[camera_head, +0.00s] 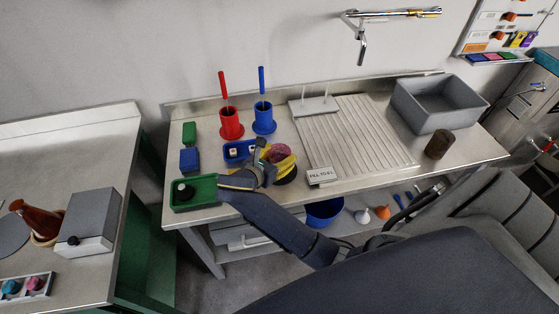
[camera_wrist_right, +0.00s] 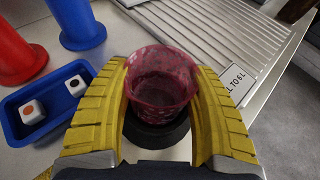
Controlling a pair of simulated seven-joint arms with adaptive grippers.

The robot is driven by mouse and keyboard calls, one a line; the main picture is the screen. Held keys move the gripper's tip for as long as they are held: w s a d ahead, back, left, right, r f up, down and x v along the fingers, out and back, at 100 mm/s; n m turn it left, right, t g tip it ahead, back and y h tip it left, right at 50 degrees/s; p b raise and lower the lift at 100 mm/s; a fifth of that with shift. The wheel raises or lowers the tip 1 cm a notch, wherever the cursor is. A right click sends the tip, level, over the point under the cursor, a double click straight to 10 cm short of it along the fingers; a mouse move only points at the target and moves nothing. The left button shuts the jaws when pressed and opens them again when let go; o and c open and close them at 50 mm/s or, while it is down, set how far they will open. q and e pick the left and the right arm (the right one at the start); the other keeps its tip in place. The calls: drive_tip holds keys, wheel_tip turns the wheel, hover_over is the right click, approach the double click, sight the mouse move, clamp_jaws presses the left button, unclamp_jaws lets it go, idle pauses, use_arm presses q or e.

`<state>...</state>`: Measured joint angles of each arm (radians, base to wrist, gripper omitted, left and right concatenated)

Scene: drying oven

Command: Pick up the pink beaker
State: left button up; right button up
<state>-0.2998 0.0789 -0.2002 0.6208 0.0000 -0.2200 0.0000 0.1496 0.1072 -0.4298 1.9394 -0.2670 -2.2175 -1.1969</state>
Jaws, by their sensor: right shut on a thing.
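The pink beaker (camera_head: 277,152) is a translucent, speckled cup on the left part of the metal bench. In the right wrist view the beaker (camera_wrist_right: 161,82) sits between the yellow fingers, its open rim facing the camera. My right gripper (camera_head: 277,163) is shut on it, one finger on each side; the gripper also shows in the wrist view (camera_wrist_right: 163,88). A dark round piece (camera_wrist_right: 157,133) shows just below the beaker. I cannot tell whether the beaker touches the bench. My left gripper is not in view.
A blue tray (camera_wrist_right: 38,130) with small cubes, a red holder (camera_head: 231,124) and a blue holder (camera_head: 264,119) stand close by. A green tray (camera_head: 209,203) lies left. A ribbed drainboard (camera_head: 350,135), white sign (camera_head: 322,175), brown cup (camera_head: 439,145) and grey basin (camera_head: 425,118) are right.

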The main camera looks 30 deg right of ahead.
drive_tip(key=shift+r, duration=0.25)
wheel_tip(320, 180, up, 19)
idle(1.6)
drive_tip(key=shift+s, duration=0.1)
